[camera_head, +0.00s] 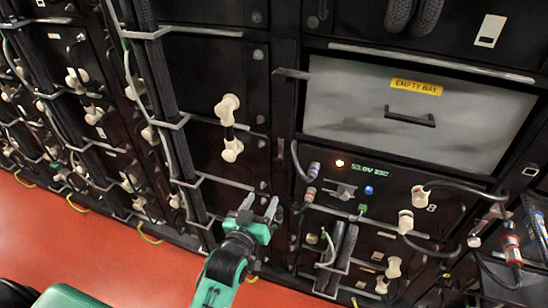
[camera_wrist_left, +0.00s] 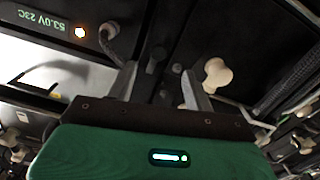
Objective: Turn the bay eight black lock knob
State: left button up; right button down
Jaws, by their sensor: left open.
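Bay eight's front (camera_head: 400,184), marked 8, carries a 53.0V 23C display (camera_head: 369,168), a lit orange lamp (camera_head: 339,163), a blue button (camera_head: 369,190) and a grey winged fitting (camera_head: 345,190). My left gripper (camera_head: 259,206) is left of and below this front, by the dark upright post. In the left wrist view, the open fingers (camera_wrist_left: 159,87) point at dark metal with small dark round fittings (camera_wrist_left: 155,62) between them. The display (camera_wrist_left: 38,18) appears upside down there. I cannot tell which fitting is the black lock knob. My right gripper is out of view.
An empty grey bay (camera_head: 350,110) with a yellow label is above bay eight. Cream connectors (camera_head: 230,150) and thick dark cables (camera_head: 170,90) are to the left. Cables with red ends (camera_head: 511,245) hang at the right. The red floor (camera_head: 110,250) is open at lower left.

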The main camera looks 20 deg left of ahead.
aim_at(277, 165)
pick_arm(q)
jog(key=w, duration=0.4)
jog(key=w+r, duration=0.1)
jog(key=w, duration=0.3)
jog(key=w+p, duration=0.1)
jog(key=w, duration=0.4)
jog(key=shift+r, duration=0.35)
jog(key=shift+w, duration=0.3)
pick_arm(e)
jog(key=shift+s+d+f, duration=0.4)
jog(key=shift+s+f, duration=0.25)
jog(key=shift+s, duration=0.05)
